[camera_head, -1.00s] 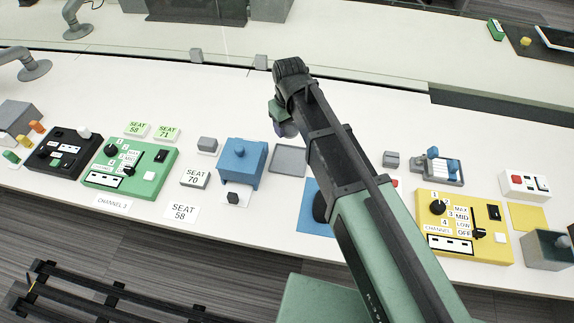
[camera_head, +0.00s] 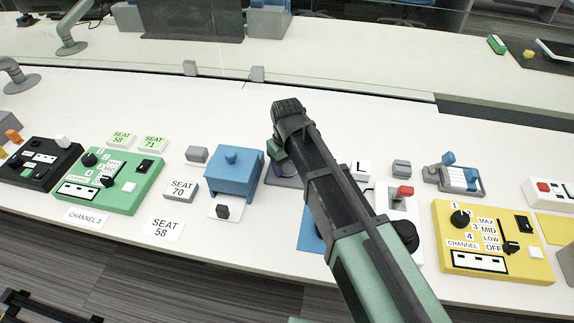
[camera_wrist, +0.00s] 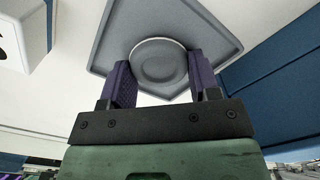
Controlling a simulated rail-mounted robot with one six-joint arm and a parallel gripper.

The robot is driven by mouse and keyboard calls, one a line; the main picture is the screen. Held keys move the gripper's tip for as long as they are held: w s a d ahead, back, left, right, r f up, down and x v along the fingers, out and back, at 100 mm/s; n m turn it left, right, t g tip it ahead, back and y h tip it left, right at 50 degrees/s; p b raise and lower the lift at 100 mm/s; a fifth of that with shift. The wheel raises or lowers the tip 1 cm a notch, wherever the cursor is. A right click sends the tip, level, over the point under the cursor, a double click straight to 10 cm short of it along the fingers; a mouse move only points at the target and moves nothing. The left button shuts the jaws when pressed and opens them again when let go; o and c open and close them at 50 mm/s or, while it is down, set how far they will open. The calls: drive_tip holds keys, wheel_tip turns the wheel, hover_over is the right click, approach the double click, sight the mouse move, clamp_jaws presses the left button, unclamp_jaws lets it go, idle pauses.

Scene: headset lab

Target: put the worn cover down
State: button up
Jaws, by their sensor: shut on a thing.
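In the wrist view, a round grey cover (camera_wrist: 160,60) with a pale rim sits between the two purple fingers of my gripper (camera_wrist: 160,82), which is shut on it. The cover appears in front of a shallow grey square tray (camera_wrist: 104,32). I cannot tell whether it touches the tray floor. In the head view, my gripper (camera_head: 277,150) is at the far edge of the same tray (camera_head: 285,182), mostly hidden behind my arm. The cover cannot be made out there.
A blue box (camera_head: 234,176) stands close left of the tray. A white block marked L (camera_head: 361,170) stands to its right. A green control box (camera_head: 120,182) and a yellow one (camera_head: 480,262) stand farther out. The white bench behind the tray is clear.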

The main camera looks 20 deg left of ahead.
sight(287, 165)
drive_tip(key=o, duration=0.9)
drive_tip(key=shift+f, duration=0.1)
wheel_tip(287, 165, up, 12)
drive_tip(key=p, duration=1.2)
drive_tip(key=shift+r, duration=0.2)
drive_tip(key=s+d+m, duration=0.2)
drive_tip(key=d+m, duration=0.1)
drive_tip(key=d, duration=0.8)
drive_tip(key=s+d+m, duration=0.3)
drive_tip(key=d, duration=0.8)
drive_tip(key=s+d+m, duration=0.3)
drive_tip(key=d+m, duration=0.1)
drive_tip(key=d, duration=0.7)
